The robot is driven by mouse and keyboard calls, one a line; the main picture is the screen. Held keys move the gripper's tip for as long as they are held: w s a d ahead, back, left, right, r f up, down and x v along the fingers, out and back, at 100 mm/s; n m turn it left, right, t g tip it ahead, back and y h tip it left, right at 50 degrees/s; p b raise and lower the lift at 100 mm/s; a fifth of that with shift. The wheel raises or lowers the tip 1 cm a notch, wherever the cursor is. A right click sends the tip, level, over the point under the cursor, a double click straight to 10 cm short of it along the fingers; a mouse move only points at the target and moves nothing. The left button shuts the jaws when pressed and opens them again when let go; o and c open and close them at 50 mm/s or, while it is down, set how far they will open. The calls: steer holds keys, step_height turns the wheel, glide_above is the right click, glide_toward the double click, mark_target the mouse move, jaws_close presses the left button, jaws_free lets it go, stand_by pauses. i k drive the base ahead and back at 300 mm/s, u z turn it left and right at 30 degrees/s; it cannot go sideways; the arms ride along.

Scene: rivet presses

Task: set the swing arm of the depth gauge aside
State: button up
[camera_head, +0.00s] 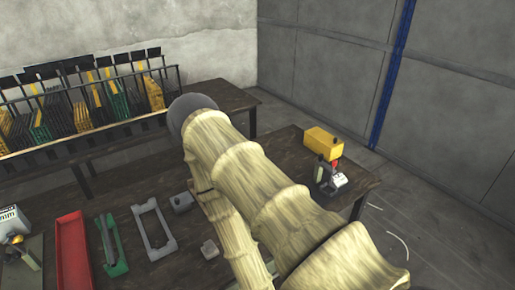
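My arm, in a pale cream wrinkled sleeve, fills the middle of the head view and covers part of the bench. My gripper does not show. I cannot make out the depth gauge or its swing arm with certainty. A small device (330,180) with a dark upright, a red part and a pale base stands at the right end of the bench, in front of a yellow box (323,142). Another small device (22,252) with a dark slanted part stands at the lower left edge, in front of a white box with a coloured panel (12,222).
A rack (90,100) with yellow and green items stands behind. Open floor lies at the right.

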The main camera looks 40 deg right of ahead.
mark_target(326, 166)
steer(key=u, duration=1.25)
steer(key=k, duration=1.25)
steer(key=z, duration=1.4)
